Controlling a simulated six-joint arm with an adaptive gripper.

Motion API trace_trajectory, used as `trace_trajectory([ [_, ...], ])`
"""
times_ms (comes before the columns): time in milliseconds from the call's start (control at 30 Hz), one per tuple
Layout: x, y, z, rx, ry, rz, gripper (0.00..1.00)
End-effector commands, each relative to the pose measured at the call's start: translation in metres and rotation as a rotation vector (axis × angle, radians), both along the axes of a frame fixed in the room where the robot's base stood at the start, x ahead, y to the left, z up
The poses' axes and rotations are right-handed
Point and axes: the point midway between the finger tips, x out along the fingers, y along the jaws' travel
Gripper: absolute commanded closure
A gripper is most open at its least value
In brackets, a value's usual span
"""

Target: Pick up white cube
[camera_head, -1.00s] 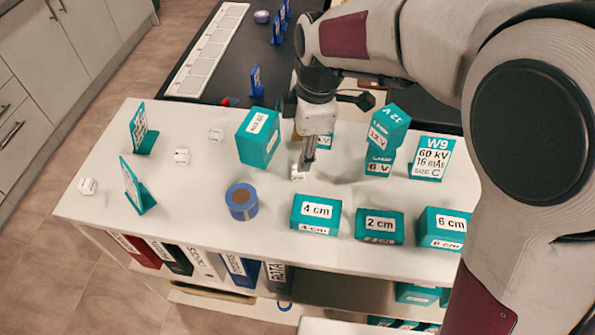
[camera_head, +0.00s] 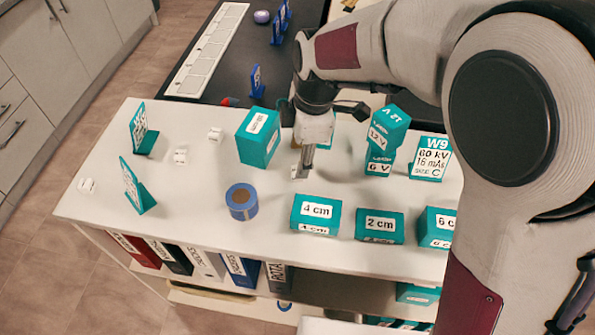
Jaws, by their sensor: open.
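A teal box (camera_head: 258,137) stands left of my gripper, and stacked teal boxes (camera_head: 381,145) stand to its right. Teal boxes, such as the 4 cm box (camera_head: 316,211), line the front edge. A blue roll (camera_head: 241,201) stands front left. The left shelf area between cubes is clear.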

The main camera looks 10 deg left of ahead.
Motion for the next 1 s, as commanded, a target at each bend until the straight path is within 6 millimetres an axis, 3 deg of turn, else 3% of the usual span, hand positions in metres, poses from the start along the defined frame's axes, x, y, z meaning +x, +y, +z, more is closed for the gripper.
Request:
trace_trajectory([
  [600, 0.003, 0.004, -0.049, 0.000, 0.001, 0.001, 0.57],
  [1000, 0.003, 0.005, -0.052, 0.000, 0.000, 0.000, 0.57],
])
